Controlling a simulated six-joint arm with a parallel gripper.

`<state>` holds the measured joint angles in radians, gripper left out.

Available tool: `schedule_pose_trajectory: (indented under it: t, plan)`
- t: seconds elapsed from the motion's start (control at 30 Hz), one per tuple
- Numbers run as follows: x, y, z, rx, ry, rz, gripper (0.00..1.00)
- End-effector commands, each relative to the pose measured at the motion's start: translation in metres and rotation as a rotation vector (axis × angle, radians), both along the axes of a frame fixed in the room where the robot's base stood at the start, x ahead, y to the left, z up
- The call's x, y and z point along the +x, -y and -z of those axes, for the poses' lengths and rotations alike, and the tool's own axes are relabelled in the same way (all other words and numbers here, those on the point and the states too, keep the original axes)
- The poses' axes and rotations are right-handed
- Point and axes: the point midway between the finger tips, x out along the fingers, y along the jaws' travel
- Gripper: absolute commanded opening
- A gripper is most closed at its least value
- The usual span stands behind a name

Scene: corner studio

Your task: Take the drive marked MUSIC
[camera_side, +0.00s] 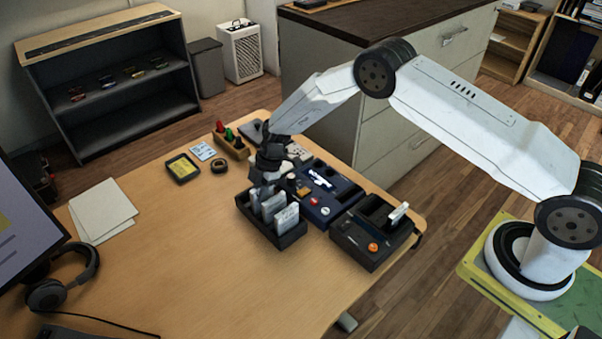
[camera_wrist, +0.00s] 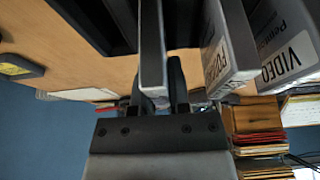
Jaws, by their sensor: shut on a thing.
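A black rack (camera_side: 283,239) stands on the wooden table with several pale drives upright in it. My gripper (camera_side: 268,180) points down at the rack's far left end. In the wrist view my gripper (camera_wrist: 158,95) is shut on a slim grey drive (camera_wrist: 152,45), seen edge-on, so its label cannot be read. I cannot tell whether it is still seated in its slot. Beside it on the right are a drive with a partly hidden label starting "PO" (camera_wrist: 216,65) and a drive marked VIDEO (camera_wrist: 285,58). No MUSIC label is readable.
A dark blue device with a small screen (camera_side: 323,182) is close behind the rack. A black dock with an orange button (camera_side: 357,243) stands right, a white piece (camera_side: 398,214) upright on it. Headphones (camera_side: 66,280) and paper sheets (camera_side: 102,210) lie left. The table's front middle is clear.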

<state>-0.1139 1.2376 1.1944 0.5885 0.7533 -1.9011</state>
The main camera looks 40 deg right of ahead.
Motion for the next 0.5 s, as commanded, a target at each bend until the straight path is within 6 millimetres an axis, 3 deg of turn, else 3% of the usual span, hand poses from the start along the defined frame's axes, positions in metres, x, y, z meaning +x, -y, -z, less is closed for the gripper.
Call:
schedule_pose_trajectory:
  t: [0.23,0.5]
  plan:
    - [0.0,0.0,-0.022,0.001,0.001,-0.001,0.0]
    - [0.0,0.0,-0.061,0.001,0.002,0.0,0.0]
